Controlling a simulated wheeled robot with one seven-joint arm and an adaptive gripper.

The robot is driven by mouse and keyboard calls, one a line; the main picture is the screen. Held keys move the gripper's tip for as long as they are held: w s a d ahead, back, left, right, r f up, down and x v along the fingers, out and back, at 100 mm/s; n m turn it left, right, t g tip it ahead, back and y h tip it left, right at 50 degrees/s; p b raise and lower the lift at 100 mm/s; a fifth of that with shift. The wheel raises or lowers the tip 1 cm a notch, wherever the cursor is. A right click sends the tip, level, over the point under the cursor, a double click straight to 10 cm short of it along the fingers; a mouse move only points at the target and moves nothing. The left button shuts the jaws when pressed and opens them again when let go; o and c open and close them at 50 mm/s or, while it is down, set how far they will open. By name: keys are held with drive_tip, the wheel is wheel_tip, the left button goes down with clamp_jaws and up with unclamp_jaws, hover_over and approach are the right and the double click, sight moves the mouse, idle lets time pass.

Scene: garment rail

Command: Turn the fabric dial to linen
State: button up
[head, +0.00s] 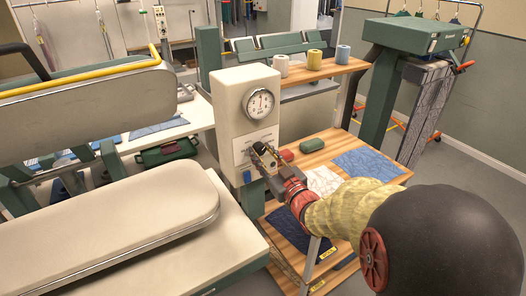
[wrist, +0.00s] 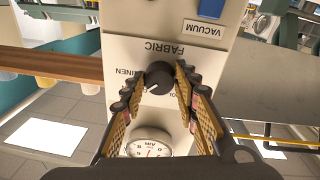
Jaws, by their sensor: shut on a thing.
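The fabric dial (wrist: 158,76) is a dark round knob on a pale control box (head: 229,95). In the wrist view the panel appears upside down, with the word FABRIC beside the dial and a partly covered label ending in INEN to its left. Part of another label, ending in OL, shows by the fingers. My gripper (wrist: 160,80) has its fingertips on both sides of the dial and is shut on it. In the head view my gripper (head: 262,150) reaches the lower front of the box and mostly hides the dial.
A round gauge (head: 258,104) sits above the dial on the box. A blue switch (head: 247,177) labelled VACUUM is below. A padded pressing board (head: 125,230) lies left. A wooden shelf (head: 345,147) at right holds folded cloths, a green item (head: 313,144) and a red item (head: 287,155).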

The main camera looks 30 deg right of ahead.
drive_tip(key=m+p, duration=0.2)
drive_tip(key=m, duration=0.2)
drive_tip(key=shift+a+m+h, duration=0.1)
drive_tip(key=shift+m+h, duration=0.2)
drive_tip(key=shift+m, duration=0.1)
drive_tip(key=shift+m+g+p, duration=0.3)
drive_tip(key=shift+m+p, duration=0.5)
drive_tip(key=shift+m, duration=0.7)
drive_tip(key=shift+f, duration=0.1)
drive_tip(key=o, duration=1.2)
drive_tip(key=shift+c, duration=0.2)
drive_tip(key=shift+s, duration=0.1)
